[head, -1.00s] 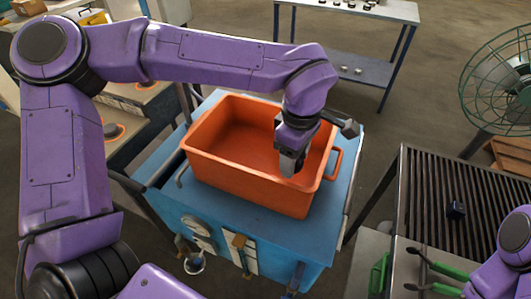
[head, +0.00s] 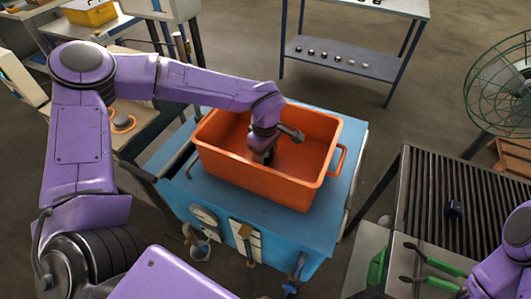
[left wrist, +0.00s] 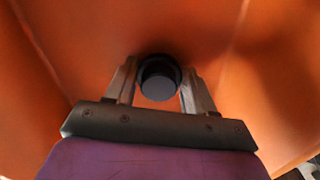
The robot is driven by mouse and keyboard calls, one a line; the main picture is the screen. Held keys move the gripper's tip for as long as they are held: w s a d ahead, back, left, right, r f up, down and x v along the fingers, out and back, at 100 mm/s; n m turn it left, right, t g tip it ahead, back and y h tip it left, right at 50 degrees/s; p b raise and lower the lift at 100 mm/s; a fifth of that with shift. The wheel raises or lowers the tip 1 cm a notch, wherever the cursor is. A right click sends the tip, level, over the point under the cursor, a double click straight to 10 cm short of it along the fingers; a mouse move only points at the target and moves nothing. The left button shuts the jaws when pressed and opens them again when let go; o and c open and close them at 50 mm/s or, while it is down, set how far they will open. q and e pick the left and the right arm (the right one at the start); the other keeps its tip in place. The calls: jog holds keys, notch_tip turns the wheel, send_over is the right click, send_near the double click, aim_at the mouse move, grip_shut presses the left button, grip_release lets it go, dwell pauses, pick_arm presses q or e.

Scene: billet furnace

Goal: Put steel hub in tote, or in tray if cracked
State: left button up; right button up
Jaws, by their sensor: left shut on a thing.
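The orange tote (head: 262,182) stands on the blue cabinet in the head view, and its walls fill the left wrist view (left wrist: 60,50). My left gripper (head: 264,157) reaches down inside the tote. In the left wrist view, its two fingers are closed on a dark round hub (left wrist: 158,78), with tote floor around it. In the head view the hub is mostly hidden by the gripper. I cannot tell whether it touches the floor or is cracked. My right arm shows at the right edge; its gripper is out of frame.
A slatted grate table (head: 425,215) at right carries a small dark block (head: 454,209). Green-handled tongs (head: 435,262) lie at its near end. A fan (head: 505,80) stands behind. A shelf table (head: 345,60) at the back holds several small parts.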

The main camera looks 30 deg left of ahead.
pick_arm(q)
jog(key=shift+f, duration=0.15)
jog(key=o, duration=1.4)
notch_tip(320, 180, up, 12)
jog(key=shift+r+b, duration=0.2)
jog(key=shift+b, duration=0.1)
